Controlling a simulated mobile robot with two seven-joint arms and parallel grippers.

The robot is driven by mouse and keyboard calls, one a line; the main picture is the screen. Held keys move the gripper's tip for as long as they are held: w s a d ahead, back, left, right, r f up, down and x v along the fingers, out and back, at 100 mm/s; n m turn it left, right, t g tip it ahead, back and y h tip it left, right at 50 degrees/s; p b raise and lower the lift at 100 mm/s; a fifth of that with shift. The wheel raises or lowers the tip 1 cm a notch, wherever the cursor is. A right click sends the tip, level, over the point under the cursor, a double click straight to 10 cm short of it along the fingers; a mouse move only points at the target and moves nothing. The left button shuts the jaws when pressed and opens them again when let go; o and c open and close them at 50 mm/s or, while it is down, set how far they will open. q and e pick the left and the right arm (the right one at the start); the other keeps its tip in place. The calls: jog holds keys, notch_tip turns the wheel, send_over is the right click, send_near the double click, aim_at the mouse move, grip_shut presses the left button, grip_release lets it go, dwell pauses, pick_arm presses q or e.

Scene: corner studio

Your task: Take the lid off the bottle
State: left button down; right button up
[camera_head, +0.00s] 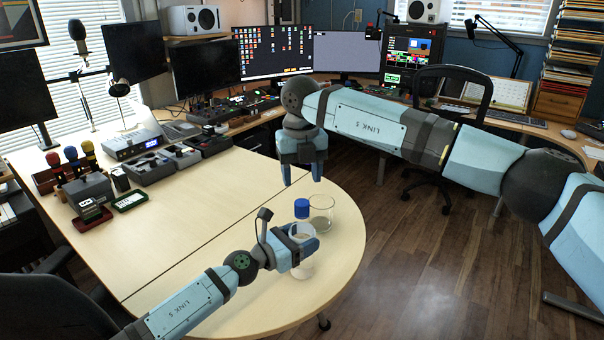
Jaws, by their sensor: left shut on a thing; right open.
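The bottle (303,268) is a pale, translucent cylinder near the round end of the wooden table. Its blue lid (302,208) shows at its top; I cannot tell whether the lid is seated on the neck. My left gripper (302,243) is shut around the bottle's body and partly hides it. My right gripper (302,181) hangs from above with its fingers pointing down. It is open and empty, above the lid and apart from it.
A clear glass (321,222) stands just behind and right of the bottle. The table (190,215) is bare left of the bottle. Microphones, boxes and audio gear (155,168) fill its far left. A black office chair (448,130) stands beyond, on the wooden floor.

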aim_at(302, 202)
jog(key=m, duration=0.4)
jog(key=shift+m, duration=0.3)
jog(key=m, duration=1.4)
jog(key=shift+m, duration=0.3)
jog(key=shift+f, duration=4)
jog(key=c, duration=0.9)
jog(key=shift+c, duration=0.2)
